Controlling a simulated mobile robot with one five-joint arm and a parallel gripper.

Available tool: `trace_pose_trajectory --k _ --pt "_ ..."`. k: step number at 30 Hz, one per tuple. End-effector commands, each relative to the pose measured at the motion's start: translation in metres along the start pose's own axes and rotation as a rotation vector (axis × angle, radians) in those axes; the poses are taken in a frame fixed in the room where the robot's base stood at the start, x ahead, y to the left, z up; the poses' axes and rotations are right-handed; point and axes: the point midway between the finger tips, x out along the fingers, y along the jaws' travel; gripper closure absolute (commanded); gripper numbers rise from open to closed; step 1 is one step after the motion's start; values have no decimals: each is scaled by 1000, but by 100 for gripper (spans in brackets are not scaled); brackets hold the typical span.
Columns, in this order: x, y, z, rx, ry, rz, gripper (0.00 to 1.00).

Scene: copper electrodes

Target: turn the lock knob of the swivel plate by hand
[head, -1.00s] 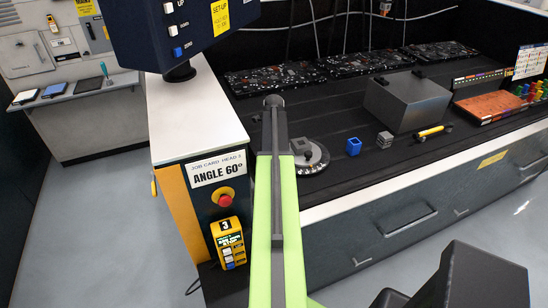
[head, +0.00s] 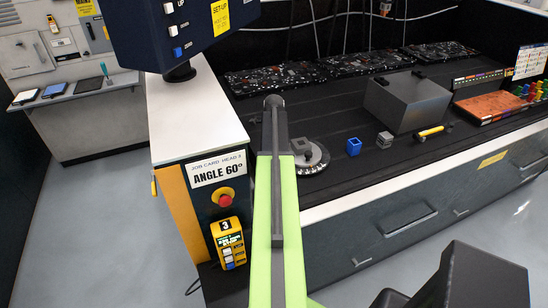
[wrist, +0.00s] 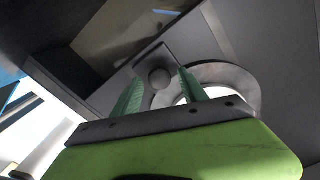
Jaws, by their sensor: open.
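The swivel plate (head: 314,160) is a round grey disc with a dark block on it, on the black bench top. My arm covers its left part in the head view. In the wrist view it shows as a grey ring (wrist: 245,78) with a bright centre. A round grey knob (wrist: 160,77), which looks like the lock knob, appears between the two green fingers of my gripper (wrist: 160,85). The fingers are apart. I cannot tell whether they touch the knob. The gripper itself is hidden behind my arm in the head view.
A card reading ANGLE 60° (head: 217,170) is on the cabinet, above a red button (head: 225,196).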

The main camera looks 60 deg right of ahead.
Motion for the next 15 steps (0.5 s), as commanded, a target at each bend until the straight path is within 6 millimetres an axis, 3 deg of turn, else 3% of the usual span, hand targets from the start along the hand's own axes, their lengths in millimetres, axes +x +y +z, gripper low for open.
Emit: trace_pose_trajectory --k 5,15 --pt "-8 0 0 1 0 0 50" --pt "-50 0 0 1 0 0 50"
